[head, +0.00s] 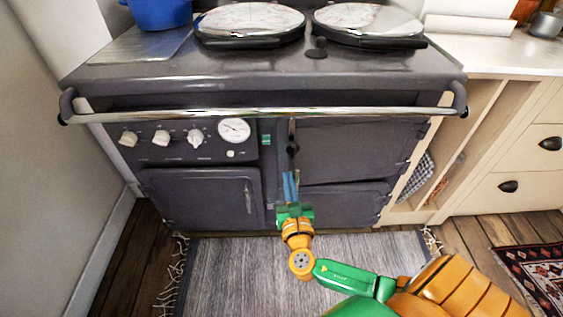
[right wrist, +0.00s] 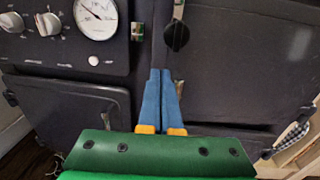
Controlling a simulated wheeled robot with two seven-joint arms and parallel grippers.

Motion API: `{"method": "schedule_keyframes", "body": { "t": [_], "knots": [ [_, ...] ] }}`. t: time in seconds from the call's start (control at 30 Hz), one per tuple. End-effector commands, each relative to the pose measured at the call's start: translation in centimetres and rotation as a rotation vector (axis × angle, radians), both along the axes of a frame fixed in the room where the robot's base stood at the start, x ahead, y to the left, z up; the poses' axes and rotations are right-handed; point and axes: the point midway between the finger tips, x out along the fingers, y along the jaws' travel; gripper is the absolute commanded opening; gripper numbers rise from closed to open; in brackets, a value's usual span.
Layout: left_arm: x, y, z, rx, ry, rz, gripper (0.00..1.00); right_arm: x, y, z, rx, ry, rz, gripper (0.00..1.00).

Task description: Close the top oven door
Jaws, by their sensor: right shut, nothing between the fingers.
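The top oven door (head: 350,150) is the dark upper right door on the front of the range, below the chrome rail. It looks flush or nearly flush with the front; I cannot tell whether it is latched. Its dark latch knob (head: 292,146) is at its left edge and also shows in the right wrist view (right wrist: 177,36). My right gripper (head: 290,175) is shut and empty, its blue fingers pointing at the door's left edge, just below the knob. I cannot tell whether the fingertips touch the door. My left gripper is out of view.
A chrome rail (head: 350,113) runs across the range front above the doors. A control panel with dials (head: 185,139) is left of the door. A lower right door (head: 340,201) and a lower left door (head: 200,198) look closed. A grey rug (head: 230,265) covers the floor in front.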

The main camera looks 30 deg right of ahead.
Motion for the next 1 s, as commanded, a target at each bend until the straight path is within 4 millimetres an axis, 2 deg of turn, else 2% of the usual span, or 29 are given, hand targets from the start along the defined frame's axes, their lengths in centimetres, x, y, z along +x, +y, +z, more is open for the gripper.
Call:
{"method": "schedule_keyframes", "body": {
  "t": [0.2, 0.33, 0.5, 0.83, 1.0],
  "knots": [
    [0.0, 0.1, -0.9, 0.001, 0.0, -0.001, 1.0, 4.1, -2.0, -0.1, -0.002, -0.002, -0.002, 0.0],
    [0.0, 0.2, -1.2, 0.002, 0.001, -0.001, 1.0, 5.6, -2.8, -0.1, -0.002, -0.001, -0.001, 0.0],
    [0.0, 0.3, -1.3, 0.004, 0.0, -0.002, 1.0, 6.5, -3.2, 0.0, 0.0, 0.001, 0.0, 0.0],
    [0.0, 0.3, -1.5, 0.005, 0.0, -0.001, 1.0, 6.7, -3.3, -0.1, 0.0, 0.0, -0.005, 0.0],
    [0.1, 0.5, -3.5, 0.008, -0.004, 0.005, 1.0, 9.3, -4.5, -0.6, -0.004, -0.006, -0.073, 0.0]
  ]
}}
